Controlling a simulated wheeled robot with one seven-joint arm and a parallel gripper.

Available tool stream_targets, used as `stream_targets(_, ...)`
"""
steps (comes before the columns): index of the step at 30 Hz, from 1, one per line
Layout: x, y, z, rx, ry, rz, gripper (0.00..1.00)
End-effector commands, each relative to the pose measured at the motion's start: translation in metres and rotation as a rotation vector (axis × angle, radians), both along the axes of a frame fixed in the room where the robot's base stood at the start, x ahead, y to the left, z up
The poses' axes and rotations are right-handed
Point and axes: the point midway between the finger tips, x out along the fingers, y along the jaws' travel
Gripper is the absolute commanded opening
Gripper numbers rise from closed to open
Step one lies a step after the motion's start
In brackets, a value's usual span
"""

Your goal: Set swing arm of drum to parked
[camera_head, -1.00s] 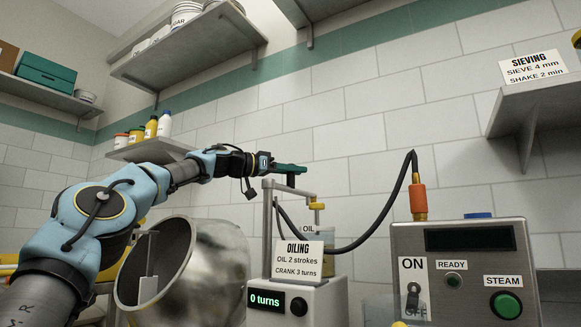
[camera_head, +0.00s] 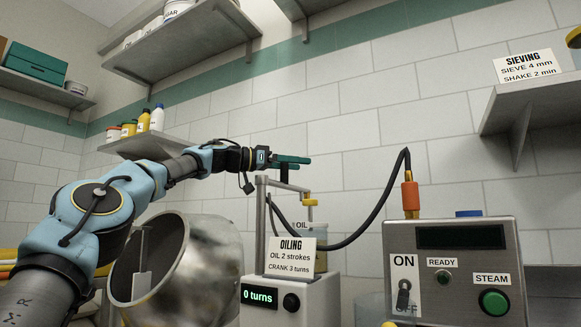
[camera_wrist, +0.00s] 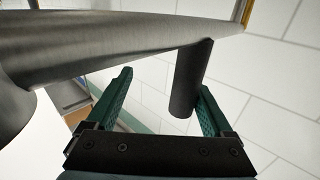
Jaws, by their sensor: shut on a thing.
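The swing arm (camera_head: 284,184) is a grey horizontal bar on an upright post at the oiling unit, with a yellow fitting at its right end. A short upright peg stands on it. In the wrist view, the dark cylindrical peg (camera_wrist: 186,85) is between the fingers of my gripper (camera_wrist: 168,85), close to the right finger, and the bar (camera_wrist: 120,45) crosses the top. The metal drum (camera_head: 210,270) is left of the post, tilted, its mouth facing left. Its inside is partly hidden.
The oiling unit (camera_head: 312,300) reads "0 turns" and carries a sign (camera_head: 290,256). An oil container is partly hidden behind the sign. A black hose (camera_head: 372,222) arches to the control box (camera_head: 460,265) on the right. Wall shelves (camera_head: 185,50) hang above.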

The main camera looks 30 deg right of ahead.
Motion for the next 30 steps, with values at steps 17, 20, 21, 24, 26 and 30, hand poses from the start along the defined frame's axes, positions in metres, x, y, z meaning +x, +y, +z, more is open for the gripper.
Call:
stream_targets(17, 0.007, 0.046, -0.002, 0.002, -0.001, -0.005, 0.61)
stream_targets(20, 0.012, 0.066, -0.001, 0.000, -0.002, -0.004, 0.61)
stream_targets(21, 0.014, 0.073, -0.001, 0.000, -0.002, -0.004, 0.61)
stream_targets(24, 0.016, 0.088, 0.000, 0.000, -0.002, -0.005, 0.61)
stream_targets(26, 0.019, 0.095, -0.001, 0.000, -0.001, -0.004, 0.61)
stream_targets(30, 0.021, 0.104, 0.000, -0.001, 0.000, -0.004, 0.61)
